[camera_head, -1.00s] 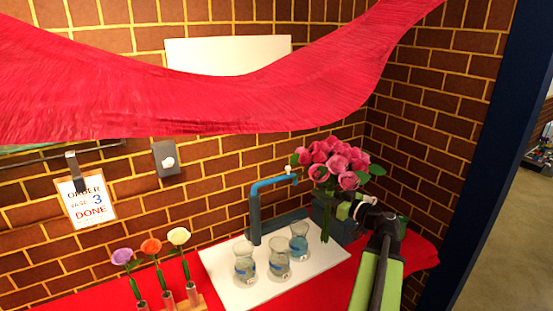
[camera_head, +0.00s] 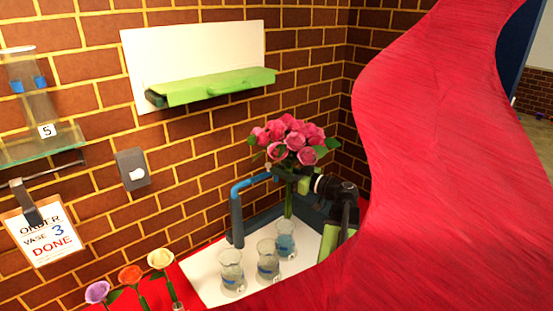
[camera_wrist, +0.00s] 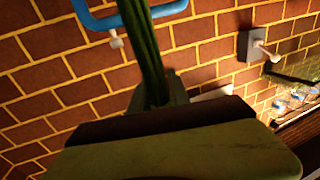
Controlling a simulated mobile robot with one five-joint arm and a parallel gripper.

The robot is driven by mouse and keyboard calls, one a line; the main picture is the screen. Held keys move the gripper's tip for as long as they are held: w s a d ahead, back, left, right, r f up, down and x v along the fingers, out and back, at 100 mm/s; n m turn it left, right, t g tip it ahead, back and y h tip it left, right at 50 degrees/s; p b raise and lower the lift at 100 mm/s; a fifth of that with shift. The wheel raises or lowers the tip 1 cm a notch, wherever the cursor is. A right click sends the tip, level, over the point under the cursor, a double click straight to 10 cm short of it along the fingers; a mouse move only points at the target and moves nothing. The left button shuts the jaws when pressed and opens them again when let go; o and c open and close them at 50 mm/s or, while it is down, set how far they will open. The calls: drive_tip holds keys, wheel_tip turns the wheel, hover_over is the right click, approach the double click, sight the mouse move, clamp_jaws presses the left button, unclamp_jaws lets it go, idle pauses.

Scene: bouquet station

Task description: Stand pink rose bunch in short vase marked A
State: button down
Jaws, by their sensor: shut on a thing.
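The pink rose bunch (camera_head: 290,140) is held upright by its green stems. My gripper (camera_head: 288,177) is shut on the stems just below the blooms. In the wrist view the stems (camera_wrist: 146,45) run down between my gripper's fingers (camera_wrist: 160,95). Three short glass vases stand on the white mat: a left one (camera_head: 232,272), a middle one (camera_head: 267,262) and a right one (camera_head: 286,240) with bluish water. Their marks are too small to read, so I cannot tell which is A. The stem ends appear just above the right vase; whether they are over it is unclear.
A blue tap (camera_head: 238,215) rises left of the bunch, close to the blooms. A large red cloth (camera_head: 430,170) hides the right side and part of my arm. Purple, orange and cream flowers (camera_head: 131,275) stand at front left. A green shelf (camera_head: 215,88) is on the wall.

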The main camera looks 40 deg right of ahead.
drive_tip(key=shift+n+y, duration=0.3)
drive_tip(key=shift+y, duration=0.1)
drive_tip(key=f+b, duration=1.2)
drive_tip(key=b, duration=0.1)
drive_tip(key=w+f+b, duration=0.1)
drive_tip(key=f+b, duration=0.5)
drive_tip(key=shift+a+b, duration=0.2)
drive_tip(key=shift+b, duration=0.15)
idle(0.5)
drive_tip(key=shift+f+b, duration=0.6)
idle(1.2)
drive_tip(key=c, duration=1.1)
unclamp_jaws()
drive_tip(key=shift+c, duration=0.2)
drive_tip(key=v, duration=1.7)
drive_tip(key=shift+s+r, duration=0.2)
drive_tip(key=shift+d, duration=0.15)
